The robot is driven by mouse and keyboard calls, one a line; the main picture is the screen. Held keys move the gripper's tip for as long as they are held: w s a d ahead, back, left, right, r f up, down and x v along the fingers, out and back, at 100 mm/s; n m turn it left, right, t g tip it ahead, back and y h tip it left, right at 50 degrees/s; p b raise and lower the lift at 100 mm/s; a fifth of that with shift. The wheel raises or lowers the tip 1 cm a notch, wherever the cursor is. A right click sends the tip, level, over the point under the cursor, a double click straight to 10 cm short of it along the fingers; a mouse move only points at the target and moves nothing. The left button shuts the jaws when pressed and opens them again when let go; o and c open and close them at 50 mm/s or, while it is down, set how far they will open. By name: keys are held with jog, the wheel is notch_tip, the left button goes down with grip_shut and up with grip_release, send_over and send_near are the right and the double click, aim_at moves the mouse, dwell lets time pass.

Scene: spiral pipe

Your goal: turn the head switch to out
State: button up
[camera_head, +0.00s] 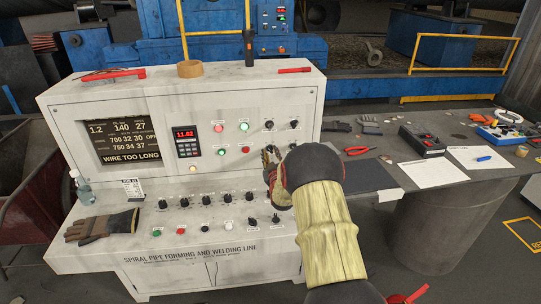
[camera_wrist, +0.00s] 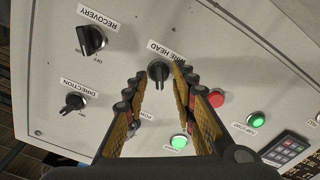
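The head switch (camera_wrist: 158,72), a black knob under a label reading WIRE HEAD, stands on the pale panel in the wrist view. Its narrow grip points mostly down in that picture; position labels beside it are too small to read. My gripper (camera_wrist: 158,78) is open, with one finger on each side of the knob and a visible gap on both sides. In the head view my gripper (camera_head: 270,160) reaches the right part of the panel and hides the switch. I cannot tell how deep the fingertips are around the knob.
Nearby are the RECOVERY knob (camera_wrist: 92,40), DIRECTION knob (camera_wrist: 75,102), a red button (camera_wrist: 215,97) and a green button (camera_wrist: 257,118). The console (camera_head: 300,92) has a screen (camera_head: 121,142) reading WIRE TOO LONG. Gloves (camera_head: 100,226) lie on its lower ledge.

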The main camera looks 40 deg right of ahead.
jog(key=shift+c, duration=1.2)
jog(key=c, duration=0.4)
grip_shut()
